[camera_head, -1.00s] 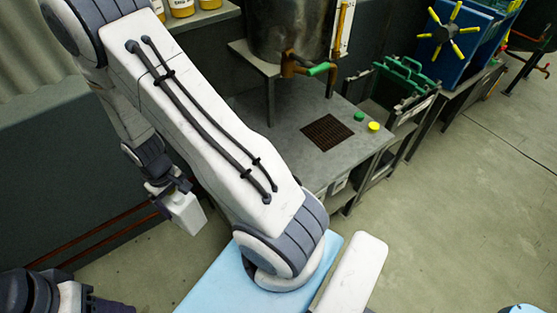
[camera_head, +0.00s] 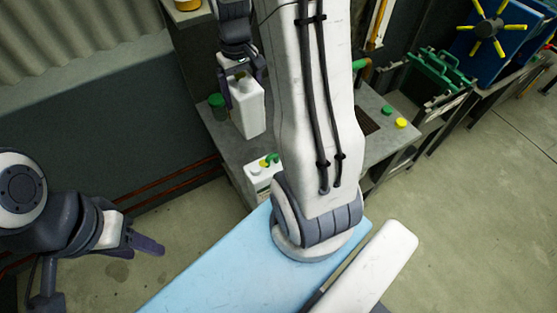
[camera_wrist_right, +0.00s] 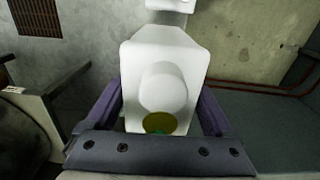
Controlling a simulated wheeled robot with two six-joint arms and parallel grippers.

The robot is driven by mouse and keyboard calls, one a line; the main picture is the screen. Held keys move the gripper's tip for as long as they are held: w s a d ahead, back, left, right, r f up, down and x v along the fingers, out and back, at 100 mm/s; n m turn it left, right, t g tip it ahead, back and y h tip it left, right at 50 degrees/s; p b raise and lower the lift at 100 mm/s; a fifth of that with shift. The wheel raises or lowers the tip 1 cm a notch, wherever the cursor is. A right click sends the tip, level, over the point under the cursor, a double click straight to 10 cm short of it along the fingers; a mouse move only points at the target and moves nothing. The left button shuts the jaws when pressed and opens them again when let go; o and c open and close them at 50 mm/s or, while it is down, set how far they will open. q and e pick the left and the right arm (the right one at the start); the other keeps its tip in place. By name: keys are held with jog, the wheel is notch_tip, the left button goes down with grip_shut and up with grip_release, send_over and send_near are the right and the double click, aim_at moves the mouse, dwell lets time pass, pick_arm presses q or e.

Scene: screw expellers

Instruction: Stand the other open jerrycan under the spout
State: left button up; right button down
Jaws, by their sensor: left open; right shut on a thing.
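In the right wrist view the jerrycan (camera_wrist_right: 165,62) sits between the two fingers, with a round yellow-green patch near the palm. My left gripper (camera_head: 150,244) is open and empty at the lower left, away from everything. The spout is hidden behind my right arm; only a green tap handle (camera_head: 358,64) shows beside it. The dark drain grate (camera_head: 368,121) is partly covered by the arm.
Another white jerrycan (camera_head: 262,174) with green and yellow on top stands low beside the bench. A dark green cylinder (camera_head: 217,107) is left of the held can. A green cap (camera_head: 387,110) and yellow cap (camera_head: 401,122) lie on the bench.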

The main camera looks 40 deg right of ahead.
jog(key=shift+s+d+r+b, duration=0.1)
jog(key=shift+s+d+b, duration=0.45)
jog(key=shift+d+b, duration=0.3)
notch_tip(320, 180, down, 3)
jog(key=shift+b, duration=1)
jog(key=shift+f, duration=0.3)
notch_tip(320, 180, down, 18)
jog(key=shift+f, duration=0.1)
grip_release()
notch_tip(320, 180, up, 12)
jog(key=shift+r, duration=0.15)
